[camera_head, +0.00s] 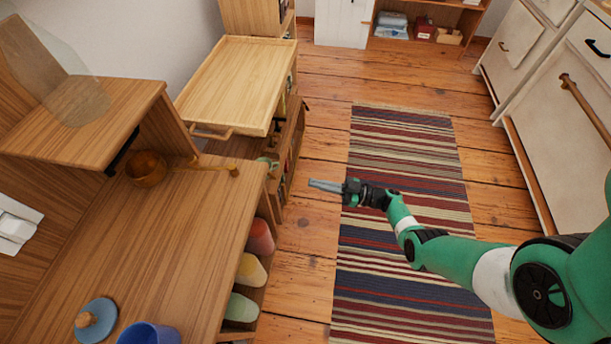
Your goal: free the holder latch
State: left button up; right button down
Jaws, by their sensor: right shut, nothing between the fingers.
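I cannot tell which part is the holder latch. My right gripper (326,187) is shut and empty, pointing left over the floor, just right of the wooden counter (170,240). A brown wooden bowl (146,170) sits on the counter, partly under a raised wooden shelf (85,120). A wooden rod with a knobbed end (212,164) reaches from near the bowl to the counter's right edge, left of my gripper and apart from it. Whether the rod joins the bowl is unclear. My left gripper is not in view.
A light wooden tray (240,75) stands behind the counter. A blue cup (148,334) and a blue-grey round lid (97,317) with a wooden knob are at the front. The striped rug (405,250) and floor are clear.

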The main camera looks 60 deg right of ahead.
jog(key=shift+s+d+f+b, duration=0.3)
jog(key=shift+s+f, duration=0.6)
jog(key=shift+f, duration=0.05)
